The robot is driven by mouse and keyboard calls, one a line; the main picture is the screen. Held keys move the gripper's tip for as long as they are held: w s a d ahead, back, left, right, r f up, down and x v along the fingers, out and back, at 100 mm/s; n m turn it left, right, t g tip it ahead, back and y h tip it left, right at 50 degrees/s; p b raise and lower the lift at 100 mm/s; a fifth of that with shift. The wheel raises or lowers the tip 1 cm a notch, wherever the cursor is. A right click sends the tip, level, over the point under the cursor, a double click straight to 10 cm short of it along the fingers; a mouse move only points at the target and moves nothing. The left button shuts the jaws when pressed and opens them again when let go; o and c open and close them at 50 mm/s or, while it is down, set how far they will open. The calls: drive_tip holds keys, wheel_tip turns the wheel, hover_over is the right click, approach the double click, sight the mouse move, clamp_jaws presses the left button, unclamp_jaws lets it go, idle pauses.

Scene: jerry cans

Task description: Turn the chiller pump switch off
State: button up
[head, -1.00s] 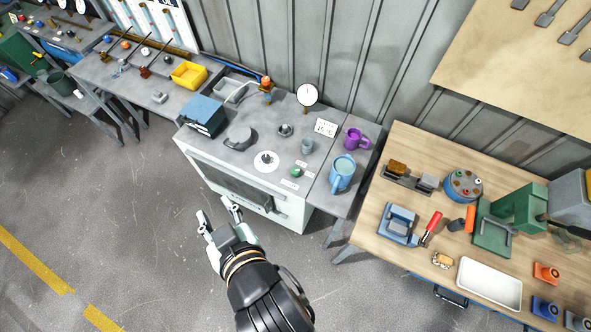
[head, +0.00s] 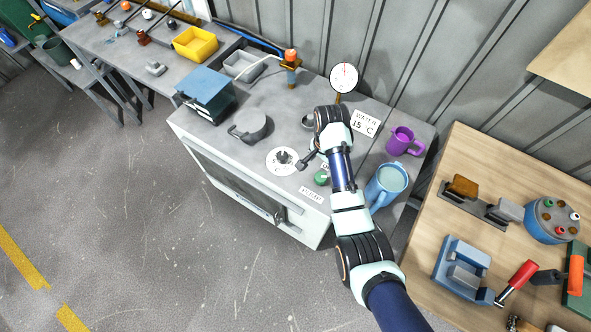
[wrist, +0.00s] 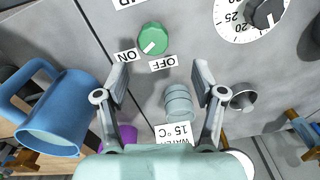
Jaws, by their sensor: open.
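The green pump knob (head: 321,177) is on the front part of the grey chiller top, beside the PUMP label (head: 311,194) and partly hidden by my arm. In the wrist view the green knob (wrist: 152,37) shows a white mark pointing down-left, towards the ON label (wrist: 126,56). The OFF label (wrist: 163,63) sits below it to the right. My gripper (wrist: 159,76) is open and empty, with its fingers apart and the knob ahead of their tips, not touched. My gripper also shows above the top in the head view (head: 307,160).
A numbered white dial (head: 273,161) lies left of the knob. A blue jug (head: 387,185) and purple mug (head: 404,141) stand to the right. A grey cylinder (wrist: 178,103) is between the fingers in the wrist view. A gauge (head: 344,77) and temperature card (head: 365,123) stand behind.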

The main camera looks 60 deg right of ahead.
sight(321, 177)
drive_tip(key=shift+s+d+f, duration=0.2)
drive_tip(key=shift+d+f, duration=0.05)
drive_tip(key=shift+f, duration=0.15)
drive_tip(key=shift+a, duration=0.15)
drive_tip(key=f+b, duration=0.1)
drive_tip(key=f, duration=0.6)
drive_tip(key=shift+s+a+f+b, duration=0.15)
drive_tip(key=shift+a+f+b, duration=0.05)
drive_tip(key=shift+f+b, duration=0.2)
drive_tip(key=c, duration=1.1)
